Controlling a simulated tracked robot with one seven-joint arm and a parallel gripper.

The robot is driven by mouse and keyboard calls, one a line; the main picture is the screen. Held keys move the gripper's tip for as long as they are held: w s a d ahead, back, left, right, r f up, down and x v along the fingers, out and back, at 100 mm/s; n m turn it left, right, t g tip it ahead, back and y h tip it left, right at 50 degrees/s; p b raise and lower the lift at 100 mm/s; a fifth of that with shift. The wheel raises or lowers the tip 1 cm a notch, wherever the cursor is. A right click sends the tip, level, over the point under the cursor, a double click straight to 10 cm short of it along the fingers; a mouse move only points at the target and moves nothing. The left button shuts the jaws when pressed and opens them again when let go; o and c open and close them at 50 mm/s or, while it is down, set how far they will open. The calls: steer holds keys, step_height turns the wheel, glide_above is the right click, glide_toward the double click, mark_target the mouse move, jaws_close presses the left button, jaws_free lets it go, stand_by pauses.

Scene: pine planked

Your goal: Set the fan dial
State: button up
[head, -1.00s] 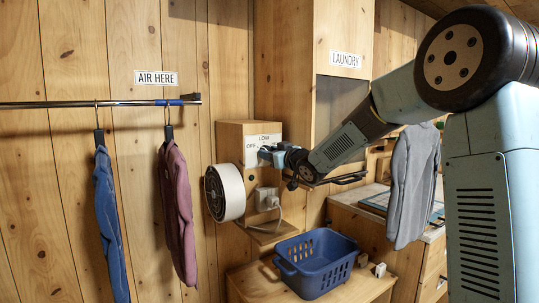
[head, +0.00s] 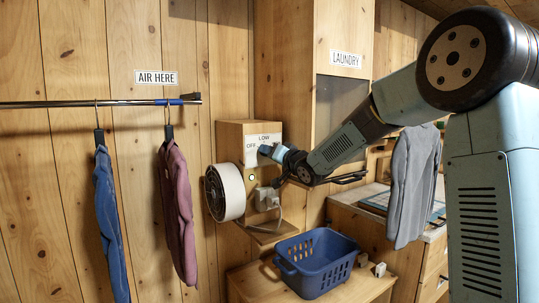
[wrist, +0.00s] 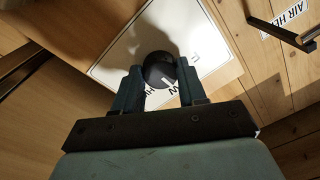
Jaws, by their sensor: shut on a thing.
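The fan (head: 229,192) is a white drum with a dark grille on the left side of a wooden box (head: 232,133). A white plate on the box front reads OFF and LOW (head: 263,139). The dial (wrist: 160,72) is a round black knob with a pale mark, seen in the wrist view over the white plate (wrist: 120,62). My gripper (wrist: 159,67) has one finger on each side of the dial and is shut on it. In the head view my gripper (head: 267,150) covers the dial. Part of the plate's lettering is hidden by the fingers.
A rail (head: 70,104) at left holds a blue garment (head: 108,225) and a maroon garment (head: 176,215). A blue basket (head: 318,264) stands below on a wooden surface. A socket with a cord (head: 266,199) is under the dial. A grey garment (head: 412,185) hangs at right.

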steer(key=shift+f, duration=0.2)
stand_by(0.4)
steer(key=o, duration=1.1)
steer(key=shift+r, duration=0.15)
steer(key=shift+c, duration=0.2)
steer(key=shift+s+d, duration=0.1)
steer(key=v, duration=1.3)
steer(key=shift+s, duration=0.2)
steer(key=shift+d, duration=0.1)
